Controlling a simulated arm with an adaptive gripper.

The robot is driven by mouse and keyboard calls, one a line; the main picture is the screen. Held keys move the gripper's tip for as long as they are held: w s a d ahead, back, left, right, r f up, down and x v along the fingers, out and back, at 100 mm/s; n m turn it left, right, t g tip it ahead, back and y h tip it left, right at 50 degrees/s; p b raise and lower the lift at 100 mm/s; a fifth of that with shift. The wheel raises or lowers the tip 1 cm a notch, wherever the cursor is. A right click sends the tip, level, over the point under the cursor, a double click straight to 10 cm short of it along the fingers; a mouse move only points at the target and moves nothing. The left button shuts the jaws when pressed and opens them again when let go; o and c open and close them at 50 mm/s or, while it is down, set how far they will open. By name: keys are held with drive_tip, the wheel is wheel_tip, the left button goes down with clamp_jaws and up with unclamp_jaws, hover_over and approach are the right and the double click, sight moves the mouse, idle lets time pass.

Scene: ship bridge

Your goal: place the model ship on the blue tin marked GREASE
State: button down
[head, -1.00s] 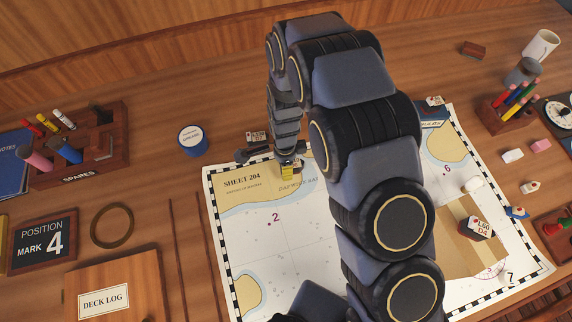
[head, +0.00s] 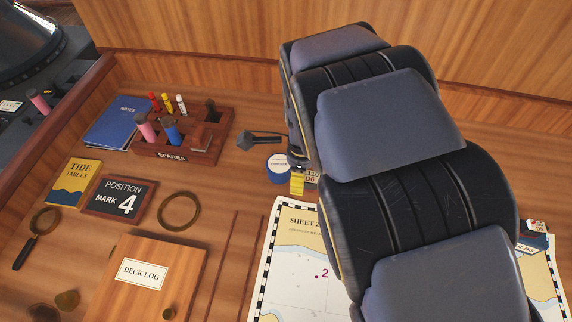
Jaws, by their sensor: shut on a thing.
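The blue tin (head: 278,174) stands on the desk just beyond the chart's top left corner; its pale lid label is too small to read. The ship appears at the tin's right front edge. I cannot tell its height or whether it touches the tin.
The SPARES rack (head: 182,153) stands left of the tin. The brass ring (head: 179,226), DECK LOG box (head: 165,265) and POSITION MARK plaque (head: 121,198) lie nearer. The chart (head: 290,280) is partly under my arm. Another tagged model (head: 534,240) sits at right.

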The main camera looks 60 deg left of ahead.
drive_tip(key=s+a, duration=0.2)
drive_tip(key=a, duration=0.1)
hover_over(272, 162)
drive_tip(key=d, duration=0.1)
wheel_tip(272, 162, down, 8)
drive_tip(key=shift+s+r, duration=0.15)
drive_tip(key=shift+r, duration=0.05)
drive_tip(key=shift+w+a+f, duration=0.2)
drive_tip(key=shift+a+f, duration=0.3)
drive_tip(key=shift+f, duration=1.55)
drive_tip(key=shift+f, duration=0.1)
drive_tip(key=c, duration=0.9)
unclamp_jaws()
drive_tip(key=shift+o, duration=0.2)
